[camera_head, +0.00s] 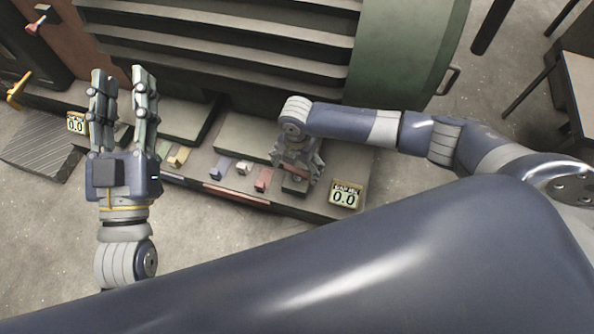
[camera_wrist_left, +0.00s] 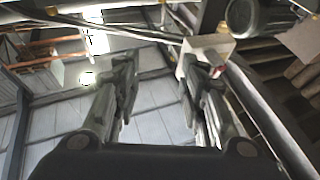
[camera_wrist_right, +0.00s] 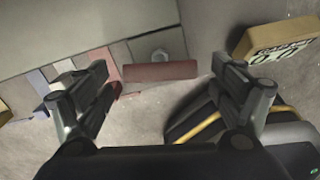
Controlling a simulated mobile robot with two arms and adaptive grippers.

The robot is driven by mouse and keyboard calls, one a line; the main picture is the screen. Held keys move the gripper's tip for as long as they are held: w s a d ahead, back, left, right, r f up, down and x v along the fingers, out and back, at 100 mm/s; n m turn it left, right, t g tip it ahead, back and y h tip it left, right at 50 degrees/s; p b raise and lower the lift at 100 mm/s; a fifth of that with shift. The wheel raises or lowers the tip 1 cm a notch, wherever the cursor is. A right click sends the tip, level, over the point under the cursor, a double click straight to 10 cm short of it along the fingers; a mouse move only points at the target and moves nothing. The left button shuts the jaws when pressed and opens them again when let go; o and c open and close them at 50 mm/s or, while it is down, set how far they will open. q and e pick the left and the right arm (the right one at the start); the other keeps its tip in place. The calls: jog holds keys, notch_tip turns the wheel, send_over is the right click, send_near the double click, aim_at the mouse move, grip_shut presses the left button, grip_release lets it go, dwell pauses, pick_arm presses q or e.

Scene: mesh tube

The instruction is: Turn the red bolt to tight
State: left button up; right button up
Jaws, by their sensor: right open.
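My right gripper (camera_head: 297,178) points down over the right end of the long base. It is open. In the right wrist view a flat red bar (camera_wrist_right: 160,71) lies between and beyond its fingertips (camera_wrist_right: 164,88), with a round grey bolt head (camera_wrist_right: 160,54) behind it. Whether the fingers touch the bar I cannot tell. A red block (camera_head: 263,180) stands just left of this gripper in the head view. Which red piece is the red bolt is not clear. My left gripper (camera_head: 122,82) is raised, open and empty, fingers apart in its wrist view (camera_wrist_left: 155,75).
White (camera_head: 244,168), blue (camera_head: 222,166) and yellow (camera_head: 180,156) blocks stand in a row along the base. Yellow displays reading 0.0 stand at the right (camera_head: 345,194) and left (camera_head: 76,123). A large green slatted machine (camera_head: 400,50) rises behind. The front floor is bare.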

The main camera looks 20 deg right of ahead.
pick_arm(q)
jog(key=shift+s+r+t+h+b, duration=0.15)
jog(key=shift+s+r+t, duration=0.4)
jog(key=shift+r, duration=0.25)
jog(key=shift+s+r+t+h+b, duration=0.15)
jog(key=shift+s+r+t, duration=0.3)
jog(key=shift+r, duration=0.3)
jog(key=shift+s+r+t+h+b, duration=0.1)
jog(key=shift+s+r+t+b, duration=0.05)
jog(key=shift+s+r+t, duration=0.55)
pick_arm(e)
jog(key=shift+f, duration=1.35)
pick_arm(q)
jog(key=shift+w+r, duration=0.1)
jog(key=shift+w, duration=0.15)
pick_arm(e)
jog(key=c, duration=1.1)
